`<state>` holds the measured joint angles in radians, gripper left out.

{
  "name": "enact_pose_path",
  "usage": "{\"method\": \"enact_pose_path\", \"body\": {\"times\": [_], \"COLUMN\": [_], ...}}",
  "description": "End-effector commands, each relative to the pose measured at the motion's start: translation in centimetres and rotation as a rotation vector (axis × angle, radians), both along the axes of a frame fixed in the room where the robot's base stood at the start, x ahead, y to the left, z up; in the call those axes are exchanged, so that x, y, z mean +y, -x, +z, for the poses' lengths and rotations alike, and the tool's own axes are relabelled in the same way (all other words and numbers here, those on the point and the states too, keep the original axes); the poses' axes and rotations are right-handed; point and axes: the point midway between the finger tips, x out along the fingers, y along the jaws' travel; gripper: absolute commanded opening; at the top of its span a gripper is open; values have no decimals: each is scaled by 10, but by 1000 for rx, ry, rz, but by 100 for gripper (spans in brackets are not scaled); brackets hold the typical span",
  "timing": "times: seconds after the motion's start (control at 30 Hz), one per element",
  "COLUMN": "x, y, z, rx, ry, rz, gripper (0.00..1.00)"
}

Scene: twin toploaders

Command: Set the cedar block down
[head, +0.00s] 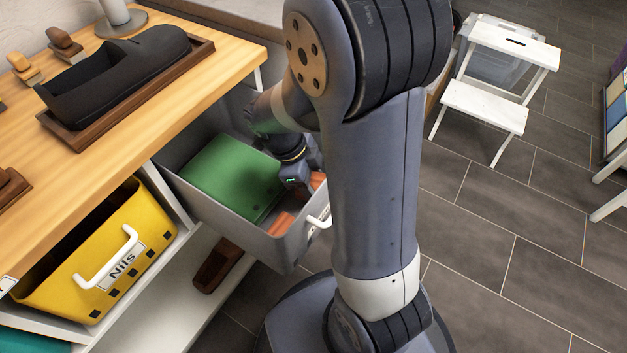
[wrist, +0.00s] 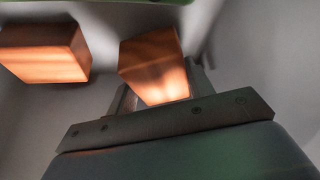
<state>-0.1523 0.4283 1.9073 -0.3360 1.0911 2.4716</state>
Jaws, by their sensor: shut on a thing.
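My gripper (head: 297,180) reaches down into an open grey bin (head: 283,251) under the wooden counter. In the wrist view my gripper (wrist: 158,92) is shut on an orange-brown cedar block (wrist: 155,62), which sticks out beyond the fingers. A second, similar orange-brown block (wrist: 42,52) lies apart from it to the left. In the head view one orange-brown block (head: 281,223) shows below the gripper, and more orange-brown shows just right of it. I cannot tell there which one is held. The fingertips are partly hidden in the head view.
A green item (head: 228,177) fills the bin's left part. A yellow bin (head: 100,250) labelled Nils sits on the shelf to the left. The wooden counter (head: 205,85) bears a black shoe-like object (head: 125,70) on a brown tray. A white step stool (head: 490,105) stands on open tiled floor.

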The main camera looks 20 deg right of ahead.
Motion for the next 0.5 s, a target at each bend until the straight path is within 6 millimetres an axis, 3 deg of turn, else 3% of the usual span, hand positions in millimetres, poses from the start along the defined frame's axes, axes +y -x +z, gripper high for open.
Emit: {"method": "enact_pose_path", "body": {"times": [0.33, 0.37, 0.5], "x": [0, 0, 0], "y": [0, 0, 0], "z": [-8, -8, -8], "rx": [0, 0, 0], "ry": [0, 0, 0], "rz": [0, 0, 0], "gripper": [23, 50, 62]}}
